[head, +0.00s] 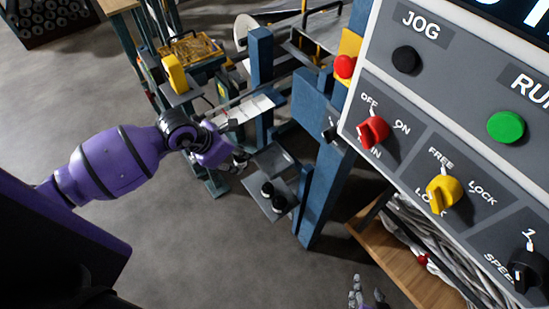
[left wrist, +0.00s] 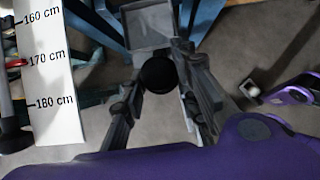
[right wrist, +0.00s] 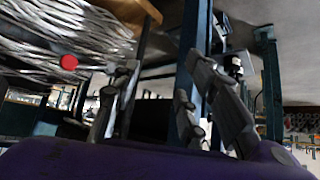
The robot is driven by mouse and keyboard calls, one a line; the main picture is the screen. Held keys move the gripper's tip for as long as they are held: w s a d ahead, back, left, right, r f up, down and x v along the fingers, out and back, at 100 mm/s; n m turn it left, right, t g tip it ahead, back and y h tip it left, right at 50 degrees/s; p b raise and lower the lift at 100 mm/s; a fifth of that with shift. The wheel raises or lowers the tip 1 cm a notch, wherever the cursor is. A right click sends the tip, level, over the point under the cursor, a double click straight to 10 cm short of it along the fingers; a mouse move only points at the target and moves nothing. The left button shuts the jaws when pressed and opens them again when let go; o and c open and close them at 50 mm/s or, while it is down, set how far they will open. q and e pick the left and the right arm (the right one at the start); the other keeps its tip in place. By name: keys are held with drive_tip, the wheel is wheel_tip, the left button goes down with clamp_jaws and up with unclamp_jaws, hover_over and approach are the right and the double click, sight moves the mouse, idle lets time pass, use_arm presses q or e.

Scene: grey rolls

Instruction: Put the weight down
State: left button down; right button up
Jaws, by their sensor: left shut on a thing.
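My left gripper (head: 240,157) is beside the blue stand, close to its small grey trays. In the left wrist view its fingers (left wrist: 158,82) are closed around a round black weight (left wrist: 157,74), and a grey tray (left wrist: 150,28) lies just beyond it. In the head view the held weight is hard to make out. My right gripper (head: 368,293) is at the bottom edge of the head view. In the right wrist view its fingers (right wrist: 155,95) are apart with nothing between them.
A control panel (head: 425,130) with knobs and buttons fills the right. A blue post (head: 330,180) stands beside the trays. Bundled grey strands (head: 425,245) lie on a wooden shelf (head: 385,255). A ruler strip (left wrist: 48,70) is close to the left gripper. The floor at lower middle is clear.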

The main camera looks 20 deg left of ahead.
use_arm(q)
drive_tip(key=w+d+f, duration=0.2)
drive_tip(key=w+f, duration=0.1)
drive_tip(key=w+d+f, duration=0.2)
drive_tip(key=w, duration=0.2)
drive_tip(key=w+d+f, duration=0.2)
drive_tip(key=w+f, duration=0.1)
drive_tip(key=shift+w+f+b, duration=0.3)
drive_tip(key=shift+w+f, duration=0.05)
drive_tip(key=shift+w, duration=0.05)
drive_tip(key=shift+w+d+f, duration=0.15)
drive_tip(key=shift+w+f, duration=0.2)
drive_tip(key=shift+f, duration=0.05)
drive_tip(key=f, duration=0.3)
drive_tip(key=shift+w+d+f, duration=0.1)
drive_tip(key=shift+w+f, duration=0.1)
use_arm(e)
drive_tip(key=shift+s+f, duration=0.2)
drive_tip(key=shift+f, duration=0.2)
drive_tip(key=shift+s, duration=0.1)
use_arm(q)
drive_tip(key=c, duration=1.8)
unclamp_jaws()
drive_tip(key=shift+s+f, duration=0.1)
drive_tip(key=shift+f, duration=0.05)
drive_tip(key=o, duration=0.4)
use_arm(e)
drive_tip(key=shift+s+f, duration=0.15)
drive_tip(key=shift+s, duration=0.15)
